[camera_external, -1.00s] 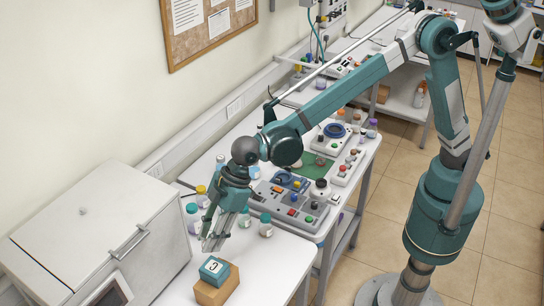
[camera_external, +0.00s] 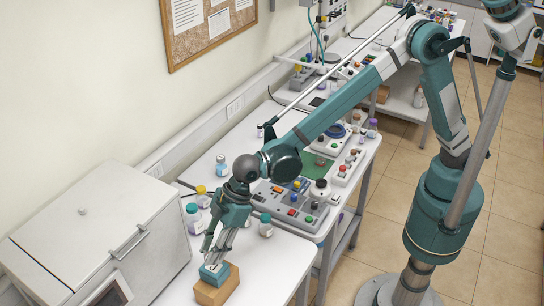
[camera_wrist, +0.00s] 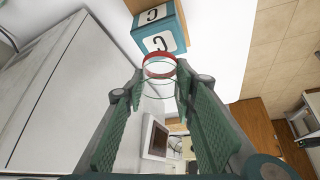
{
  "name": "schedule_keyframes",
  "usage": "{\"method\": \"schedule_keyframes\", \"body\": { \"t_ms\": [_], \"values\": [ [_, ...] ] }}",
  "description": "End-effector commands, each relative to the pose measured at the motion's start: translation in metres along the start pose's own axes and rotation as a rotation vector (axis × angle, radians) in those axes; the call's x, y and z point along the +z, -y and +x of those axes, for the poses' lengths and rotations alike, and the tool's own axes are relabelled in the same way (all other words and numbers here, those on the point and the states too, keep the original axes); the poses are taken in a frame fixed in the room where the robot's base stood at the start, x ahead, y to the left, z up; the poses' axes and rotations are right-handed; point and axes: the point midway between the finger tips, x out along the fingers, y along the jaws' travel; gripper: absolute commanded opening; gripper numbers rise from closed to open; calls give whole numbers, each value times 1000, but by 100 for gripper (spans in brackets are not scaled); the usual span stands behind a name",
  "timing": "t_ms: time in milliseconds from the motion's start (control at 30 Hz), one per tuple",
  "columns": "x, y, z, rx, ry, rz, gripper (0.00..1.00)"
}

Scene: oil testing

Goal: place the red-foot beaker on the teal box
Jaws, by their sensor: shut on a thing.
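The red-foot beaker (camera_wrist: 159,68) is a clear glass with a red ring at its far end, held between my gripper's fingers in the wrist view. My gripper (camera_external: 216,252) is shut on it; it also shows in the wrist view (camera_wrist: 161,90). The beaker cannot be made out in the external view. The teal box (camera_external: 213,274), with white marked faces, sits on a brown box. In the wrist view the teal box (camera_wrist: 171,22) lies just beyond the red foot. Whether the foot touches it, I cannot tell.
The brown box (camera_external: 217,292) stands on the white table near its front end. A large white cabinet (camera_external: 95,235) is close on the left. Several small bottles (camera_external: 194,217) stand behind my gripper. Free table lies to the right.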

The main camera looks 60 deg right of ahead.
Motion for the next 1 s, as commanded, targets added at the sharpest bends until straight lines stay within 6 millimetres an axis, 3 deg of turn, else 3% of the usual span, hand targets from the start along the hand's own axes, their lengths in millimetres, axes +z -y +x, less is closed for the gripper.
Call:
{"method": "schedule_keyframes", "body": {
  "t_ms": [167, 533, 1000],
  "values": [
    [1, 0, 2, 0, 0, 0, 16],
    [17, 0, 31, 0, 0, 0, 16],
    [20, 0, 35, 0, 0, 0, 16]
  ]
}}
